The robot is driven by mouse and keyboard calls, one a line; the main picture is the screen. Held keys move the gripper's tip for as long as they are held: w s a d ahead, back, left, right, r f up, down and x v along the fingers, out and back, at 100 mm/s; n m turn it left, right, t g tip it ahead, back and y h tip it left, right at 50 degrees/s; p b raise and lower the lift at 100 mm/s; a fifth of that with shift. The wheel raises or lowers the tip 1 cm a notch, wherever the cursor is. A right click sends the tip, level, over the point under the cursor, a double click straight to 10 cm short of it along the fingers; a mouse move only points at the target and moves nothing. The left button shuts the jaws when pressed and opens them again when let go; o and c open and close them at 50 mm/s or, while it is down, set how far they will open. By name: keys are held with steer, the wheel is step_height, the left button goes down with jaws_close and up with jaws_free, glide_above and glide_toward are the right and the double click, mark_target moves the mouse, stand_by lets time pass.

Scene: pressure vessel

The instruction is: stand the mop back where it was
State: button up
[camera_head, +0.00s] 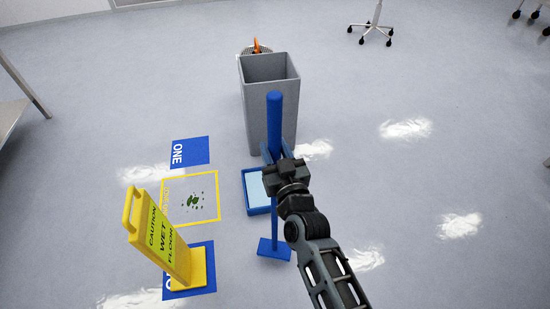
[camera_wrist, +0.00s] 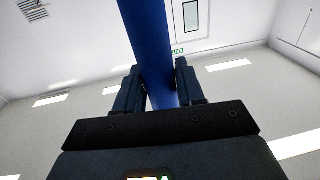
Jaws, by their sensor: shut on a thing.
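The blue mop (camera_head: 274,110) stands about upright in the middle of the head view, with its thick grip at the top and its flat blue head (camera_head: 274,249) low down. I cannot tell whether the head touches the floor. My gripper (camera_head: 275,152) is shut on the mop's handle, and in the wrist view the blue handle (camera_wrist: 148,40) passes between the two fingers (camera_wrist: 160,88). My gripper and arm hide part of the handle. A blue tray (camera_head: 246,190) with a pale inside lies on the floor just left of the mop.
A grey bin (camera_head: 255,115) stands behind the mop, with an orange-topped thing (camera_head: 256,46) beyond it. A yellow wet-floor sign (camera_head: 160,240) stands at left near blue floor mats (camera_head: 190,152) and a yellow-framed square (camera_head: 215,200) with green spots. The floor at right is open.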

mark_target(275, 161)
steer(key=shift+f+b, duration=1.6)
steer(key=shift+f, duration=0.25)
steer(key=shift+f, duration=0.15)
steer(key=o, duration=1)
steer(key=shift+f, duration=0.1)
steer(key=shift+o, duration=0.2)
steer(key=shift+r, duration=0.2)
steer(key=p+v, duration=0.1)
steer(key=v, duration=1.1)
steer(key=shift+p, duration=0.4)
steer(key=shift+s+f, duration=0.1)
